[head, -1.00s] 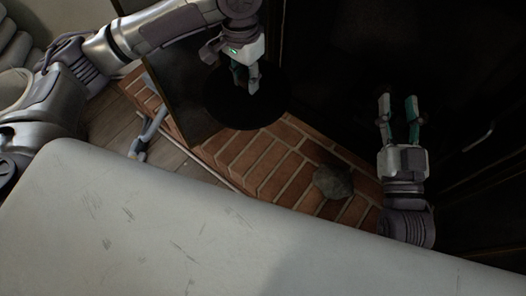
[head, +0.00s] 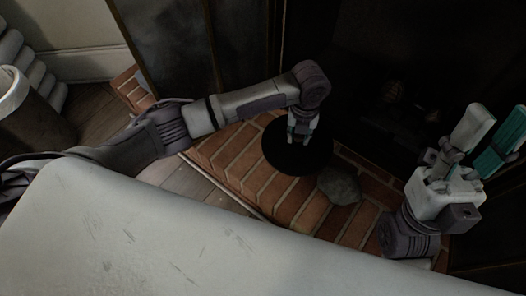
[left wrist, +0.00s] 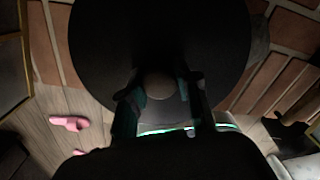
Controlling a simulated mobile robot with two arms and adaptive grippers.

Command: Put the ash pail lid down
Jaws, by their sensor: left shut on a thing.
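The ash pail lid (head: 285,163) is a flat black disc over the brick hearth in the head view. My left gripper (head: 301,134) points down at its middle and is shut on its knob. In the left wrist view the lid (left wrist: 105,45) fills the upper middle, with the round knob between the fingers (left wrist: 160,90). I cannot tell whether the lid touches the bricks. My right gripper (head: 490,135) is open and empty at the right, its fingers apart.
A grey stone (head: 338,187) lies on the brick hearth (head: 235,160) close beside the lid. A pale, scuffed surface (head: 180,235) fills the front. The dark fireplace opening is behind. Pink slippers (left wrist: 70,123) lie on the wooden floor. A round grey container (head: 38,115) stands at the left.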

